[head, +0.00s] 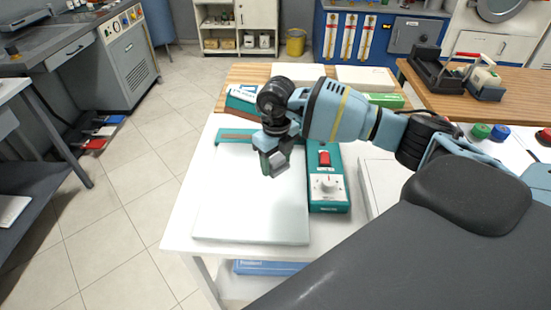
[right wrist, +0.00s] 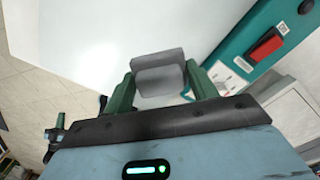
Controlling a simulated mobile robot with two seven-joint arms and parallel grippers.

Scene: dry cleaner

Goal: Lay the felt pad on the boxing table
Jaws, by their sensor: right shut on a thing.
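My right gripper (head: 274,160) hangs over the white plate (head: 250,205) of a teal-framed device on the white table (head: 180,215). In the right wrist view its green fingers (right wrist: 160,84) are shut on a small grey block (right wrist: 160,60), which looks like the felt pad. The block is held above the plate, and most of it is hidden in the head view. I cannot tell which surface is the boxing table; a wooden tabletop (head: 240,74) lies behind the device and another wooden table (head: 525,90) stands at the right. My left gripper is not in view.
A teal control box (head: 329,190) with a red switch and a dial is beside the plate. White and green boxes (head: 384,98) sit on the rear wooden top. A black tape dispenser (head: 435,72) stands on the right table.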

